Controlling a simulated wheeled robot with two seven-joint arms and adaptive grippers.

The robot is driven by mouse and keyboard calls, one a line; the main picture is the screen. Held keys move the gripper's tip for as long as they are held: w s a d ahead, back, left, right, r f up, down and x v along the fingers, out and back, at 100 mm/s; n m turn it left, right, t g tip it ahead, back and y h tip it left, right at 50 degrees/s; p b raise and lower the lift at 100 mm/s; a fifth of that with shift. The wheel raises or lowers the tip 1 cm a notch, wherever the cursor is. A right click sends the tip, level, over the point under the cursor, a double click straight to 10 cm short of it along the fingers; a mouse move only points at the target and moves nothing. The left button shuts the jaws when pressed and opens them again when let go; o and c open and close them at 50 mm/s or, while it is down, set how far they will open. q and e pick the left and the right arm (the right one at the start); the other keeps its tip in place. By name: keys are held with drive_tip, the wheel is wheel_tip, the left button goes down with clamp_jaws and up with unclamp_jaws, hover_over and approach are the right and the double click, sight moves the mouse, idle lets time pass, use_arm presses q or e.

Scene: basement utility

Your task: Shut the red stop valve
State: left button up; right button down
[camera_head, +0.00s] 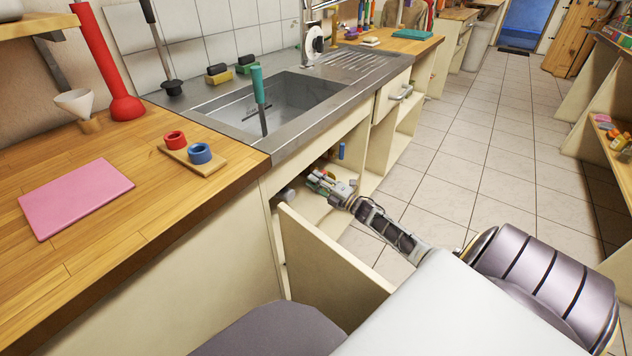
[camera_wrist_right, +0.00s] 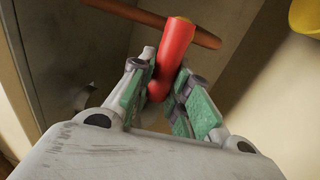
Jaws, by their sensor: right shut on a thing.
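The red stop valve (camera_wrist_right: 174,50) shows in the right wrist view as a red lever handle, passing in front of a copper-coloured pipe. My right gripper (camera_wrist_right: 160,92) has its green-padded fingers on both sides of the lower part of the handle, shut on it. In the head view my right gripper (camera_head: 318,183) is inside the open cabinet under the sink, and the valve is mostly hidden there behind it. The valve's body is not clear. My left gripper is not in view.
The cabinet door (camera_head: 325,262) stands open in front of me, beside my right arm. The copper pipe (camera_wrist_right: 120,9) crosses behind the handle. A yellow object (camera_wrist_right: 306,16) is at the upper right of the wrist view. A blue item (camera_head: 341,151) stands in the cabinet. Floor to the right is clear.

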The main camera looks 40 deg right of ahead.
drive_tip(key=shift+f, duration=0.1)
drive_tip(key=c, duration=1.3)
unclamp_jaws()
drive_tip(key=shift+s, duration=0.15)
drive_tip(key=shift+v, duration=5.9)
